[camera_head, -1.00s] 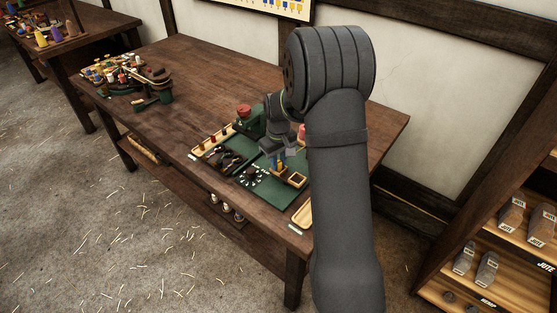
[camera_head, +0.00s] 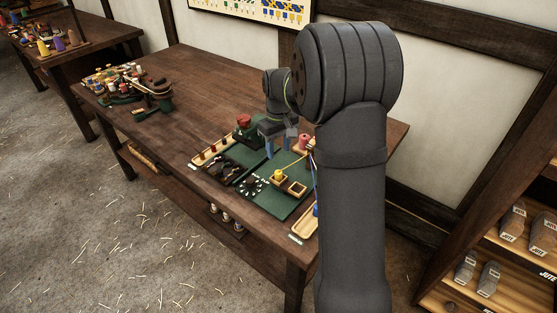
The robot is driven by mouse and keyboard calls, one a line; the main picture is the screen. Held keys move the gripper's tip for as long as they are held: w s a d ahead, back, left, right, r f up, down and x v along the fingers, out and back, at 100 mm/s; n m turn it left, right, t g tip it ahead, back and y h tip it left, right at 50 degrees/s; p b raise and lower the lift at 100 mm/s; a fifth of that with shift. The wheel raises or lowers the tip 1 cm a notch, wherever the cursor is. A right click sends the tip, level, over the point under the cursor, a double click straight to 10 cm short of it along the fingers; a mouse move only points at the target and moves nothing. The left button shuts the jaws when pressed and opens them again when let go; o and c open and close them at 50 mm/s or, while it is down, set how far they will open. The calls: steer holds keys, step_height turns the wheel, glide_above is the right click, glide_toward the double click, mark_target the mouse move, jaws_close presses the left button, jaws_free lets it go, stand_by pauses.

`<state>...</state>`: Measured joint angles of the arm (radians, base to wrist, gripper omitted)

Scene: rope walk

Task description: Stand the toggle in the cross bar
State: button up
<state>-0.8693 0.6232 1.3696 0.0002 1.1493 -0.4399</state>
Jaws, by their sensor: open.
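A small yellow piece (camera_head: 278,175), which may be the toggle, appears upright at the left end of a small wooden piece with square openings (camera_head: 297,188), which may be the cross bar. A yellow cord (camera_head: 294,165) runs from it up to the right. Whether it is seated fully in an opening is too small to tell. My gripper (camera_head: 279,148) is open, with blue fingertips, above and behind the yellow piece and apart from it. Nothing shows between its fingers.
The wooden piece lies on a green mat (camera_head: 284,208). Dark parts and small white bits lie to its left. A red-topped green item (camera_head: 244,124) stands behind, a pink spool (camera_head: 303,141) to the right. A wooden tray (camera_head: 304,227) is at the front right. The table's middle is clear.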

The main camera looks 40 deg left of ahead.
steer(key=shift+r, duration=1.25)
step_height(320, 180, up, 5)
glide_above(278, 172)
steer(key=shift+d, duration=0.1)
step_height(278, 172, down, 16)
steer(key=shift+r, duration=0.1)
stand_by(0.3)
steer(key=shift+r, duration=0.1)
